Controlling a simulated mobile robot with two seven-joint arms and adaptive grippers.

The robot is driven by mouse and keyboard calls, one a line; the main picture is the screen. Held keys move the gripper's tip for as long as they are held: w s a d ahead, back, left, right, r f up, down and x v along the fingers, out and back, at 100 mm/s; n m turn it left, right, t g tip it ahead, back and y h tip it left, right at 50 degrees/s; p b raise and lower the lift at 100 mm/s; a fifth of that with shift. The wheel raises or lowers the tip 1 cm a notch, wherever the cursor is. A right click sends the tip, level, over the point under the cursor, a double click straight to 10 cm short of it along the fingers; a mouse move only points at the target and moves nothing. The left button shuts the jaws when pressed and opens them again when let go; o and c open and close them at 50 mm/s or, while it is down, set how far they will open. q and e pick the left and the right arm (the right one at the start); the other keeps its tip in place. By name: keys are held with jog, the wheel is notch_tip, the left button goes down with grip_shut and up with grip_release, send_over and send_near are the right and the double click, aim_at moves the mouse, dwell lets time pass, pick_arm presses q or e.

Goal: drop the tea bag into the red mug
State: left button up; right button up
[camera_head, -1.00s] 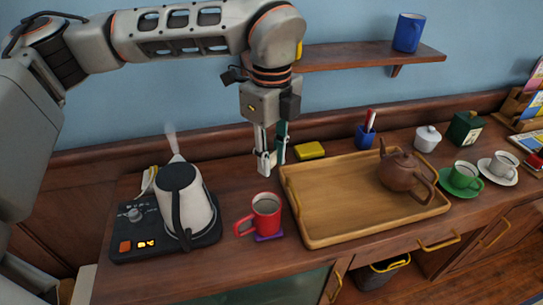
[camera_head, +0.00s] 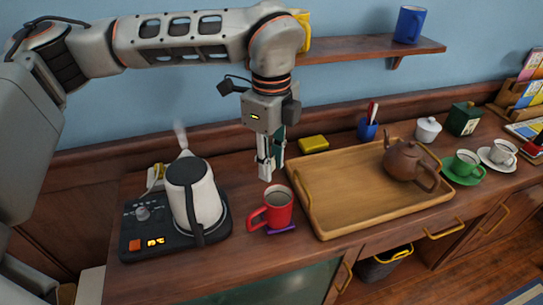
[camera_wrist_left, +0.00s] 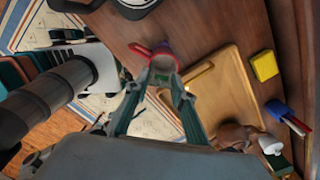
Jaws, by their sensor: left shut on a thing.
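The red mug (camera_head: 276,209) stands upright on a purple coaster (camera_head: 281,230), its handle toward the left and dark liquid inside. My left gripper (camera_head: 268,172) points down, just behind and above the mug in the head view, with its fingers drawn together. It also shows in the left wrist view (camera_wrist_left: 163,84), with the mug (camera_wrist_left: 162,59) beyond the fingertips. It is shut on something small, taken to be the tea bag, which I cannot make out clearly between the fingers. My right gripper is not in view.
The wooden tray (camera_head: 335,225) with a brown teapot (camera_head: 403,160) lies right of the mug. A kettle (camera_head: 193,190) on its black base stands left, steaming. A yellow box (camera_head: 313,144) and a blue pen cup (camera_head: 367,130) are behind. A shelf (camera_head: 350,48) is above.

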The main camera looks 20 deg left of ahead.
pick_arm(q)
jog(key=shift+f+b, duration=0.65)
jog(key=shift+f, duration=1.1)
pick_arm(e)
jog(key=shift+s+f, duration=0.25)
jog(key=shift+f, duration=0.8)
pick_arm(q)
jog(key=o, duration=0.8)
notch_tip(320, 180, up, 12)
jog(key=shift+r, duration=0.1)
